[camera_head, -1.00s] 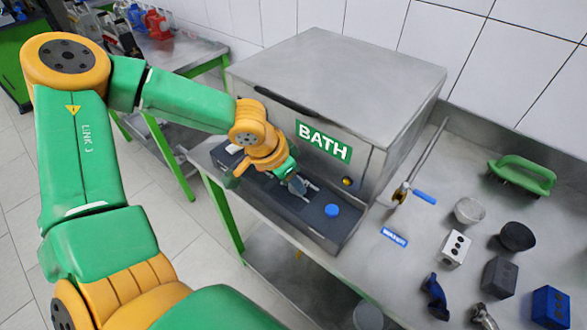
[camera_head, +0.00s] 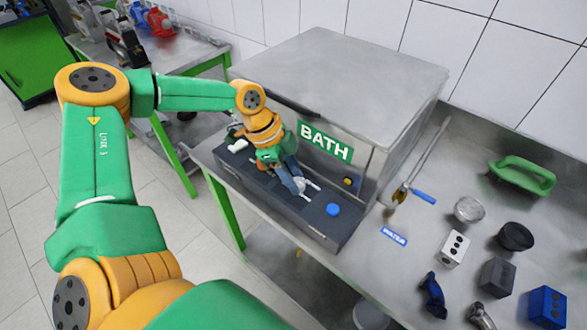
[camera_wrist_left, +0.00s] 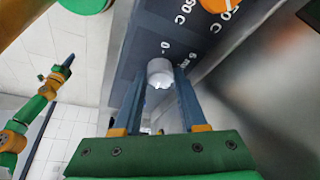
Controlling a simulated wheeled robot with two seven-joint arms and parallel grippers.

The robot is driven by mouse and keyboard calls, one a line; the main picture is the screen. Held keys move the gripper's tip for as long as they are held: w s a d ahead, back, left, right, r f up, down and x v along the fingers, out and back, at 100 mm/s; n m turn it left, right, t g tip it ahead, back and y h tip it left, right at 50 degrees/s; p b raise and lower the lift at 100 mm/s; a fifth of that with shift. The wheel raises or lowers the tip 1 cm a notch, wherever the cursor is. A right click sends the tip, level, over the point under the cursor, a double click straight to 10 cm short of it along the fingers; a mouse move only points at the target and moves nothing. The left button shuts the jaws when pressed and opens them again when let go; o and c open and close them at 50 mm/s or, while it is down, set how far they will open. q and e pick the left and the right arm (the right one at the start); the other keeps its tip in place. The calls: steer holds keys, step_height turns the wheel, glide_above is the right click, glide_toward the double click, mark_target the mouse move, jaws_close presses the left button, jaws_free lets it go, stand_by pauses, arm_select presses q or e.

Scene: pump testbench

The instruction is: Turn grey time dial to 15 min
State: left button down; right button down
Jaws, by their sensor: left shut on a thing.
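The grey time dial (camera_wrist_left: 160,74) is a small pale cylinder on the dark control panel (camera_wrist_left: 130,45), with a "0" mark and a "min" mark beside it. My left gripper (camera_wrist_left: 162,75) has its two blue-grey fingers on either side of the dial and is shut on it. In the head view my left gripper (camera_head: 307,191) reaches down to the panel in front of the bath, and it mostly covers the dial. The dial's pointer cannot be made out.
A blue knob (camera_head: 333,209) sits on the panel to the right of my gripper. The metal bath (camera_head: 340,80) stands behind. Brush and blocks lie right.

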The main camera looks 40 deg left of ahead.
mark_target(297, 180)
arm_select(q)
steer(key=shift+w+m+b, duration=0.1)
steer(key=shift+m+b, duration=0.4)
steer(key=shift+g, duration=0.3)
steer(key=shift+c, duration=2.2)
jaws_free()
steer(key=v, duration=0.3)
steer(key=shift+w, duration=0.1)
steer(key=s+a+b, duration=0.1)
steer(key=a, duration=0.2)
steer(key=s+a+b, duration=0.1)
steer(key=a, duration=0.3)
steer(key=s+a+b, duration=0.1)
steer(key=a, duration=0.2)
steer(key=shift+s+a+f, duration=0.1)
steer(key=shift+s+a, duration=0.25)
steer(key=shift+s, duration=0.05)
steer(key=shift+s+a, duration=0.15)
steer(key=shift+a, duration=0.2)
